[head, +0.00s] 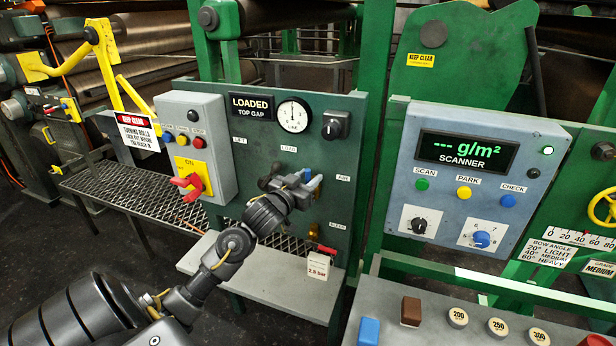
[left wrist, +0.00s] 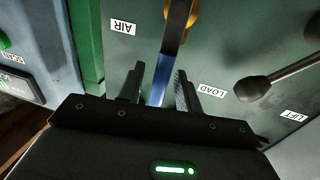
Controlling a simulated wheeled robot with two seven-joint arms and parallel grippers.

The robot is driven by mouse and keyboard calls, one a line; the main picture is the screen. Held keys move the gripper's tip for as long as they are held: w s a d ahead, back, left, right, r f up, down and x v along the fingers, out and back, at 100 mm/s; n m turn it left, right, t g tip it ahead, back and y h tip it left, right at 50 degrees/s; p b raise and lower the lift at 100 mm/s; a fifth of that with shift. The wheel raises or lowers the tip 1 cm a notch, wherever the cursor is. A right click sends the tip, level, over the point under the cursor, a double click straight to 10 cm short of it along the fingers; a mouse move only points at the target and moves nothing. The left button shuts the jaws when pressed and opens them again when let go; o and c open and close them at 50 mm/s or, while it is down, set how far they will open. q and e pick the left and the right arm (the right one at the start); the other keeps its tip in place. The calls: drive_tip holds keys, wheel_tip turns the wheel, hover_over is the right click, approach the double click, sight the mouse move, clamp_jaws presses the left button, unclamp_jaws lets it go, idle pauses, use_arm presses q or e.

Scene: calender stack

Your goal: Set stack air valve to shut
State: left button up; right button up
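The air valve is a lever with a blue grip (left wrist: 163,75) and a yellow hub (left wrist: 194,14) on the green stack panel (head: 345,130). In the head view its blue lever (head: 314,183) shows just left of the AIR label (head: 343,177), partly covered by my left gripper (head: 290,184). In the left wrist view, which is turned over, the blue lever lies between the two fingers of my left gripper (left wrist: 160,92). The fingers stand apart with a gap to the lever, so the gripper looks open around it. My right gripper does not show.
A dark ball-ended lever (left wrist: 250,90) sticks out near the LOAD and LIFT labels. A grey box with a red switch (head: 193,182) stands left of the panel. A red handle (head: 326,250) is below, near BLEED. The scanner console (head: 410,190) is to the right.

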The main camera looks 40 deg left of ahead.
use_arm(q)
drive_tip(key=shift+w, duration=0.1)
clamp_jaws()
idle(0.4)
